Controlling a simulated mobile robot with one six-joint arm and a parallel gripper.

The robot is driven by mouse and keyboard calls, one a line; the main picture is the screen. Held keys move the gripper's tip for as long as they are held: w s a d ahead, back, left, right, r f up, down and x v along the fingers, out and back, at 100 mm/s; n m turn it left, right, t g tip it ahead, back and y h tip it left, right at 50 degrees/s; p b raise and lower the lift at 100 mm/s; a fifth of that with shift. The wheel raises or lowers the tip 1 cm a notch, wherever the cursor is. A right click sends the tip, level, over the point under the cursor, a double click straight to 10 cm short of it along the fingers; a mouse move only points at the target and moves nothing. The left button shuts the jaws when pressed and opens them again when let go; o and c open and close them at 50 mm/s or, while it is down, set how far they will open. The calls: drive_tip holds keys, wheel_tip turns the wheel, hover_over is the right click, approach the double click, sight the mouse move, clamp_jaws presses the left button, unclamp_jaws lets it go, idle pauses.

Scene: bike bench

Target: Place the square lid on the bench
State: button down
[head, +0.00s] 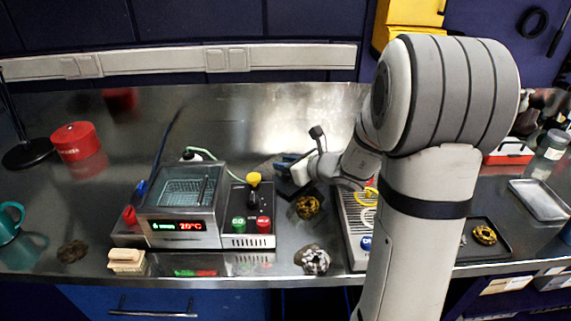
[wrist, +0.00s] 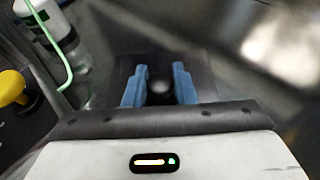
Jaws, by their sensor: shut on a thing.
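The square lid (wrist: 205,78) is a dark flat plate with a round black knob (wrist: 160,88) in the wrist view. My gripper (wrist: 159,86) has its blue fingers on both sides of the knob and is shut on it. In the head view my gripper (head: 283,160) is over the bench (head: 280,115), behind the control box with the yellow knob. The lid shows there only partly, as a dark plate. I cannot tell whether it touches the bench. An open bath (head: 183,233) with a wire basket and a red display stands to the left.
The control box (head: 249,226) with its yellow knob (head: 254,179) stands close in front of my gripper. A bottle with a green tube (wrist: 50,20) is at the left. The bench behind is clear.

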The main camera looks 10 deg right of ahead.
drive_tip(key=shift+f, duration=0.15)
drive_tip(key=c, duration=1.2)
unclamp_jaws()
drive_tip(key=shift+r, duration=0.3)
drive_tip(key=v, duration=1.2)
drive_tip(key=shift+f+p, duration=0.15)
drive_tip(key=shift+p, duration=0.15)
